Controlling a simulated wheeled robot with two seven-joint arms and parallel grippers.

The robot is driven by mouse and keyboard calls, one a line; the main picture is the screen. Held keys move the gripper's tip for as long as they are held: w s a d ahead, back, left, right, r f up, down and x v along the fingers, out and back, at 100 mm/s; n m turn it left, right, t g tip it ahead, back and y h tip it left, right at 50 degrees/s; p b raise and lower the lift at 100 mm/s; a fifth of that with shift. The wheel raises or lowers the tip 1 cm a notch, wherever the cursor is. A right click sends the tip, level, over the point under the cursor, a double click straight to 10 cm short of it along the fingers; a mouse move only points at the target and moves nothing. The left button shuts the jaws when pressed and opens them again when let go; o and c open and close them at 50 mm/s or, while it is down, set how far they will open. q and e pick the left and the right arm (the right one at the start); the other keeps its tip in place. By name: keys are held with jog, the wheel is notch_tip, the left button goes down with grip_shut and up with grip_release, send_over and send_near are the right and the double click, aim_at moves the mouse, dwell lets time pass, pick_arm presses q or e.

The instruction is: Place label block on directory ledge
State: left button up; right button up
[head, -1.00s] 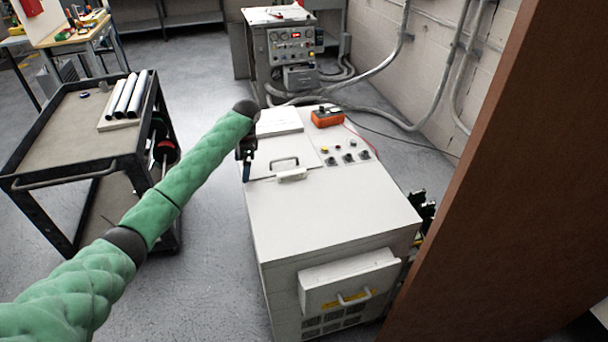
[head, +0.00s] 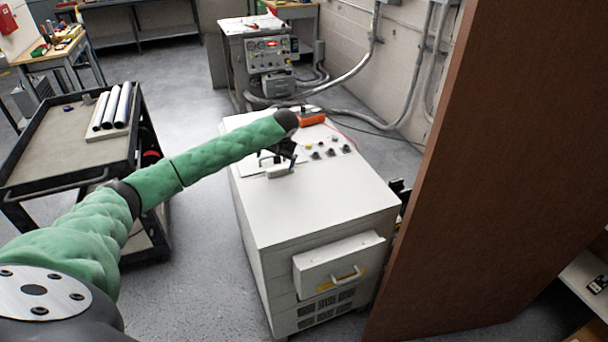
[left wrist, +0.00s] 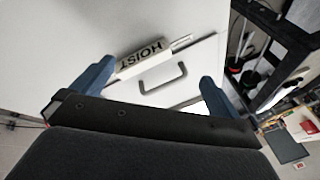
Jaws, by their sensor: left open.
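The label block is white with black letters reading HOIST (left wrist: 142,60) in the left wrist view. It lies on the white cabinet top beside a grey handle (left wrist: 163,86). In the head view the block (head: 280,171) shows small, just in front of my left gripper (head: 275,158). In the left wrist view my left gripper (left wrist: 157,72) is open, its two blue fingers spread wide with the block between and beyond their tips. I cannot tell whether they touch it. I cannot tell which surface is the directory ledge. My right gripper is not in view.
The white cabinet (head: 310,208) has knobs (head: 330,152), an orange device (head: 311,118) and a front box with a handle (head: 340,265). A brown panel (head: 480,180) stands close on the right. A dark cart (head: 60,145) with tubes stands left. Floor between cart and cabinet is clear.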

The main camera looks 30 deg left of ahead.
aim_at(281, 169)
pick_arm(q)
jog(key=shift+w+d+f+n+t+h+p, duration=0.15)
jog(key=shift+w+f+n, duration=0.25)
jog(key=shift+n, duration=0.85)
jog(key=shift+w+d+f+n+t+h+p, duration=0.1)
jog(key=shift+w+d+f+n+p, duration=0.3)
jog(key=shift+n, duration=0.9)
jog(key=shift+w+d+f+n+t+h+p, duration=0.15)
jog(key=shift+w+f+n, duration=0.25)
jog(key=shift+n, duration=0.85)
jog(key=p+x, duration=0.2)
jog(key=x, duration=0.1)
jog(key=shift+w+a+f+p, duration=0.1)
jog(key=shift+a+f+p, duration=0.05)
jog(key=shift+f+p, duration=0.15)
jog(key=shift+w+a+f, duration=0.15)
jog(key=shift+a+f, duration=0.05)
jog(key=shift+f, duration=0.4)
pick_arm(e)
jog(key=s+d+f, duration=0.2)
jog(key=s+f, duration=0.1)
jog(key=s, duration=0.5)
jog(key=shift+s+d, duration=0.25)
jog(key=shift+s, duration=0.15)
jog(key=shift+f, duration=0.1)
pick_arm(q)
jog(key=c, duration=0.7)
